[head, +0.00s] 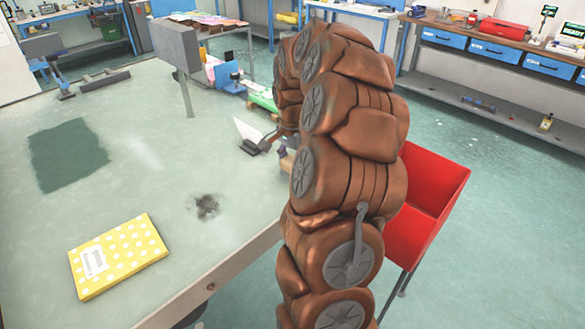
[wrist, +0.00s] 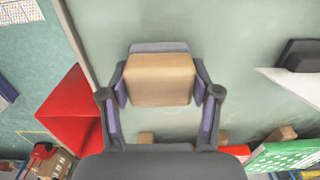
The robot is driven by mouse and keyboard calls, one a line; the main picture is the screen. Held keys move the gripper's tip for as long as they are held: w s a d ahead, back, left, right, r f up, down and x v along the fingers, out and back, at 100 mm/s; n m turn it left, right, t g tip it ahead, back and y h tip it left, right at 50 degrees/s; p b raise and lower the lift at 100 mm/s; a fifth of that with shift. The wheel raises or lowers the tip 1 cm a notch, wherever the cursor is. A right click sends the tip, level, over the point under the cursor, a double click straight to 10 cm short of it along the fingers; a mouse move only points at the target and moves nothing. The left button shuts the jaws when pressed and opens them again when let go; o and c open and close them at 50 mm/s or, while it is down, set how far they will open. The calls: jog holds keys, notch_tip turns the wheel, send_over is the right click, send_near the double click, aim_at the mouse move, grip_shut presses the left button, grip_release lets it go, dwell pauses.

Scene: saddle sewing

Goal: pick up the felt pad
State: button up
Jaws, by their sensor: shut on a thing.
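A tan block (wrist: 160,82) sits between the two purple-padded fingers of my gripper (wrist: 160,76) in the wrist view. The fingers press on its left and right sides. A grey piece (wrist: 160,47) shows just beyond its upper edge; I cannot tell whether it is part of the block. The block looks like the felt pad, though its material is not clear. In the head view my arm hides most of the gripper, and only a small tan part (head: 287,162) shows beside the arm, near the table's right edge. I cannot tell whether it touches the table.
The green-grey table (head: 150,150) carries a yellow dotted book (head: 117,256) and a white-bladed tool (head: 250,137). A red bin (head: 428,190) stands right of the table, behind my arm.

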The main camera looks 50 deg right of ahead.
aim_at(293, 160)
jog(key=shift+c, duration=1.3)
jog(key=shift+r+b, duration=0.9)
jog(key=shift+r, duration=0.8)
jog(key=s+a+b, duration=0.2)
jog(key=s, duration=0.5)
jog(key=s+a+r+b, duration=0.1)
jog(key=s+a+b, duration=0.1)
jog(key=s, duration=0.6)
jog(key=shift+s+r+b, duration=0.25)
jog(key=shift+r+b, duration=0.05)
